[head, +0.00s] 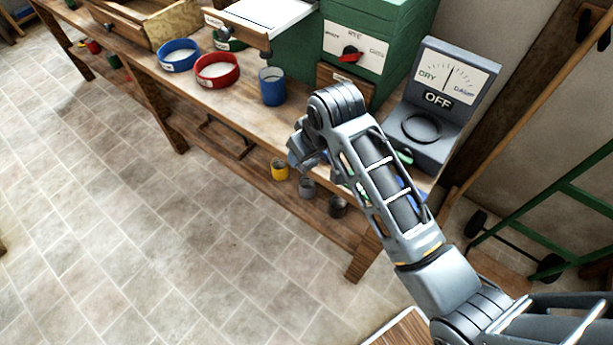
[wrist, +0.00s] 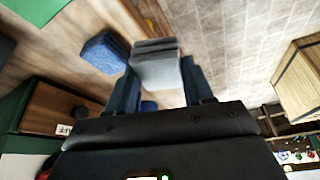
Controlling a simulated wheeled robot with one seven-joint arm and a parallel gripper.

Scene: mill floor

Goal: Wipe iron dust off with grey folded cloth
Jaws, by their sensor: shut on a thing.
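The grey folded cloth (wrist: 157,68) is between the two dark fingers of my gripper (wrist: 160,85) in the wrist view, and the gripper is shut on it. The cloth's layered edge sticks out past the fingers. In the head view my gripper (head: 303,152) is near the front edge of the workbench (head: 225,112), largely hidden by my own arm. I cannot make out the cloth there. No iron dust can be made out in either view.
A blue cup (head: 272,88), a red bowl (head: 217,70) and a blue bowl (head: 179,56) stand on the bench. Small pots, including a yellow one (head: 279,170), stand on the lower shelf.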

